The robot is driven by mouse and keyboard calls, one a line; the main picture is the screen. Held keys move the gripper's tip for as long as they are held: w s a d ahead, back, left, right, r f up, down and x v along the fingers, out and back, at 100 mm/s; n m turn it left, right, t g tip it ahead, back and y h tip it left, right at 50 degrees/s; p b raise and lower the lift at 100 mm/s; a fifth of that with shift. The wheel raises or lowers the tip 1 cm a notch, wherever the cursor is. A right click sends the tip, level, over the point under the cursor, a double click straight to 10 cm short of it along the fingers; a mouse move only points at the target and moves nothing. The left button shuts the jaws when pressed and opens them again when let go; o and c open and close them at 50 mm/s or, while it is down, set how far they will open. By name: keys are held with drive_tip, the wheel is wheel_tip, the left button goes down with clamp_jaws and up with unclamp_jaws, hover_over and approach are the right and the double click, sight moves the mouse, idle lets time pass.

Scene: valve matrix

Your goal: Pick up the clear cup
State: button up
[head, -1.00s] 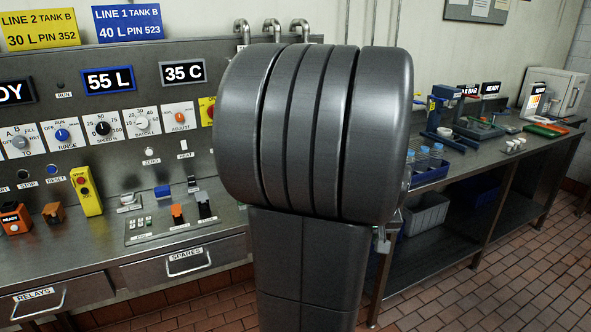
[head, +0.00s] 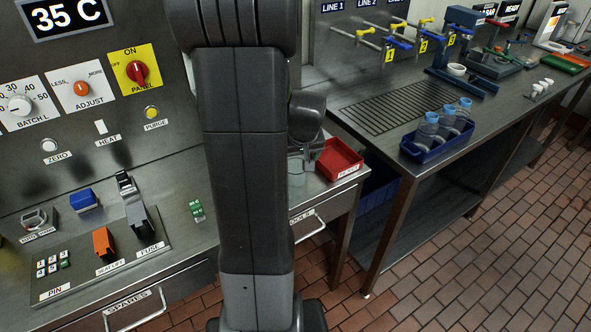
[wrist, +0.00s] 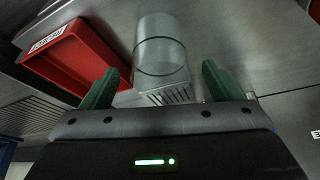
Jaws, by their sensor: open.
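The clear cup (wrist: 160,45) stands on the steel counter in the wrist view, with a dark ring around it. My gripper (wrist: 160,68) has its two green fingers apart, and the cup shows between and just beyond the fingertips. I cannot tell whether the fingers reach around it. In the head view the cup (head: 298,167) is mostly hidden behind my arm, with only a bit of clear wall showing. My gripper is hidden there.
A red tray (wrist: 75,52) sits close left of the cup; it also shows in the head view (head: 338,160). A steel bench (head: 385,150) at right carries a blue crate (head: 437,149) with several blue-capped clear vessels. The panel board (head: 90,262) with switches lies left.

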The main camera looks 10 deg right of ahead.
drive_tip(key=shift+p+x, duration=0.4)
drive_tip(key=shift+x, duration=1.9)
drive_tip(key=shift+s, duration=0.1)
drive_tip(key=c, duration=1)
